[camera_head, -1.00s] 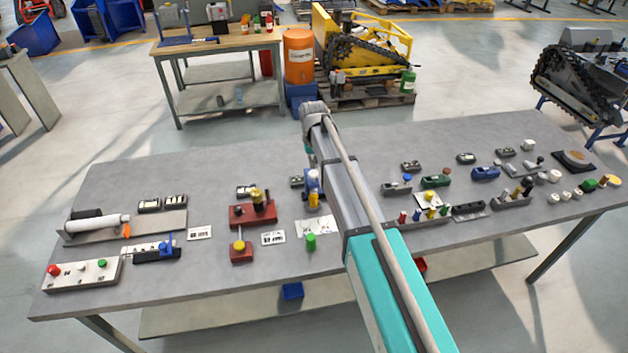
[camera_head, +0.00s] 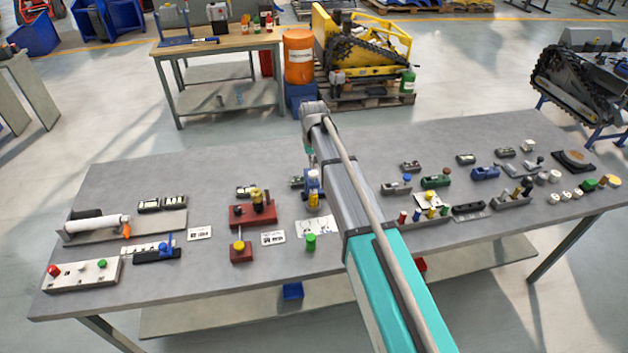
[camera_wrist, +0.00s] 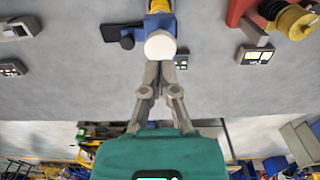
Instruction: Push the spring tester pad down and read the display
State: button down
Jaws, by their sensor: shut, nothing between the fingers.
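A blue device (camera_head: 313,185) with a yellow part stands on the bench and appears to be the spring tester. It shows in the wrist view (camera_wrist: 160,23), with a round white pad (camera_wrist: 160,45) towards me. My gripper (camera_wrist: 160,68) is shut and empty. Its fingertips are at the lower edge of the pad in the wrist view; I cannot tell whether they touch it. A small box with a display (camera_wrist: 257,54) stands to the right in that view. Its reading is too small to make out. My arm hides part of the device in the head view.
A red device (camera_head: 250,213) with brass and yellow parts stands left of the blue one. A green knob (camera_head: 310,242) and printed cards are in front. Many small fixtures crowd the bench's right side. The bench's back left (camera_head: 150,178) is clear.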

aim_at(313, 173)
jog(key=shift+f, duration=0.1)
jog(key=shift+f+b, duration=1.2)
jog(key=shift+b, duration=0.15)
jog(key=shift+f+b, duration=1.2)
dwell(1.4)
dwell(0.4)
jog(key=shift+r+p, duration=3.5)
jog(key=shift+p, duration=0.05)
jog(key=s+d+f+m+b, duration=0.1)
jog(key=s+d+f+b, duration=0.2)
jog(key=s+d, duration=0.8)
jog(key=s+d+f+m+b, duration=0.2)
jog(key=s+d+f+b, duration=0.1)
jog(key=s+d, duration=0.9)
jog(key=s, duration=0.3)
jog(key=shift+d+f+b, duration=0.15)
jog(key=shift+f+b, duration=0.2)
jog(key=shift+b, duration=0.05)
